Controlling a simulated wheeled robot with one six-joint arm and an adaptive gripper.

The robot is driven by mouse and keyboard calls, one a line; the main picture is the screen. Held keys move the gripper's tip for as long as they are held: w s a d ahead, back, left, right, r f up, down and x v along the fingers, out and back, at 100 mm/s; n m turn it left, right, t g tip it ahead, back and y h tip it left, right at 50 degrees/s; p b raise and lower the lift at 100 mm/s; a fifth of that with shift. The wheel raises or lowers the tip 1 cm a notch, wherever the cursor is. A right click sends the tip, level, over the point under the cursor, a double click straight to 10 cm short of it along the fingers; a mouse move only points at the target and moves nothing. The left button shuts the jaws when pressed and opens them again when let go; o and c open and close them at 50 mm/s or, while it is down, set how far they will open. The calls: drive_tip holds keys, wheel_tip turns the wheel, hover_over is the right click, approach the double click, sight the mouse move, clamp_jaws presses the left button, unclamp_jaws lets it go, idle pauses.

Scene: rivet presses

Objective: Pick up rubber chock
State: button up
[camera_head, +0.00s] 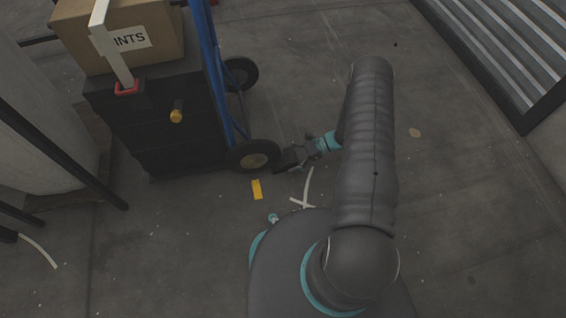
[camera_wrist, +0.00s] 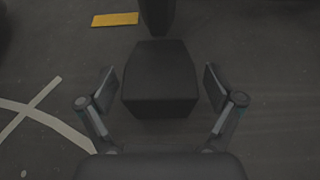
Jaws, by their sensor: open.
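The rubber chock (camera_wrist: 160,82) is a dark, blocky piece in the middle of the wrist view, lying on the floor. My gripper (camera_wrist: 159,80) is open, with one finger on the left of the chock and one on the right. A gap shows between each finger and the chock's sides. In the head view my gripper (camera_head: 291,160) is low by the floor, just right of the hand truck's near wheel (camera_head: 253,156). There I cannot clearly tell the chock from the dark gripper.
A blue hand truck (camera_head: 209,62) carries dark crates (camera_head: 160,125) and a cardboard box (camera_head: 150,50). A yellow floor mark (camera_head: 257,189) and crossed white strips (camera_head: 308,187) lie near my gripper. A slatted metal structure (camera_head: 510,50) stands at upper right; open floor lies between.

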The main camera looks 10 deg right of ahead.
drive_tip(key=shift+x, duration=1.15)
drive_tip(key=c, duration=1.2)
drive_tip(key=shift+r, duration=0.1)
